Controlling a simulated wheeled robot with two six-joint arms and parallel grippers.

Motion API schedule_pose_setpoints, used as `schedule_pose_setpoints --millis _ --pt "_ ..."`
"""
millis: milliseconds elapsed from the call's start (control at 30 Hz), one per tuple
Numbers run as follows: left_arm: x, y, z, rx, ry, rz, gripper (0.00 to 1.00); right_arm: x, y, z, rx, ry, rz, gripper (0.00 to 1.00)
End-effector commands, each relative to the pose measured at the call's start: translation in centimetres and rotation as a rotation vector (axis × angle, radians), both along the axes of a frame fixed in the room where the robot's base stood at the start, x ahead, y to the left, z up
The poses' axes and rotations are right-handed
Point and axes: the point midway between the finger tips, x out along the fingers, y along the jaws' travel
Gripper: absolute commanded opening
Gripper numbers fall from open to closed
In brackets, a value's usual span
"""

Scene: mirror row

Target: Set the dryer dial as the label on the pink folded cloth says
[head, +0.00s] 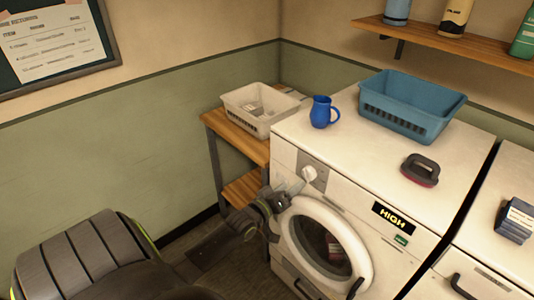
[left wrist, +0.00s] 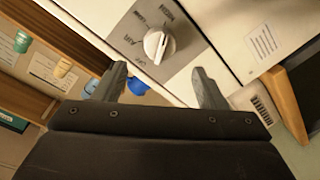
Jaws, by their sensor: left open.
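The dryer dial (head: 309,173) is a white knob on the upper left of the dryer's front. It also shows close up in the left wrist view (left wrist: 158,46), on a grey panel with printed settings around it; AIR is readable, others are tilted and small. I cannot tell firmly which setting it points to. My left gripper (head: 284,195) is open and empty, just left of and below the dial. In the left wrist view its fingers (left wrist: 160,88) stand apart below the dial, not around it. I see no pink folded cloth in either view.
On top are a blue mug (head: 322,112), a blue basket (head: 410,105) and a dark brush (head: 420,170). Dark blue folded cloth (head: 515,222) lies on the right machine.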

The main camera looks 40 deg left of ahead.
Motion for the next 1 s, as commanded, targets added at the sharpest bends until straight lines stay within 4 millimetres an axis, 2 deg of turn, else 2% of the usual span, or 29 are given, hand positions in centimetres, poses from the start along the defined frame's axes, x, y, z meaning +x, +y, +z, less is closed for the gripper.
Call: schedule_pose_setpoints --millis 67,300,500,700,1000 --pt "-1.9 0.0 0.3 0.0 0.004 0.0 0.65 0.0 0.0 0.9 0.0 0.0 0.0 0.0" --pt "-6.7 0.1 0.3 0.001 0.003 0.001 0.65 0.0 0.0 1.6 0.0 0.0 0.0 0.0" --pt "-9.3 0.0 0.3 0.001 0.001 0.0 0.65 0.0 0.0 1.7 0.0 0.0 0.0 0.0" --pt "-10.1 0.0 0.4 0.0 0.001 0.0 0.65 0.0 0.0 1.7 0.0 0.0 0.0 0.0" --pt "-10.1 0.0 0.4 0.0 0.001 0.0 0.65 0.0 0.0 1.7 0.0 0.0 0.0 0.0"
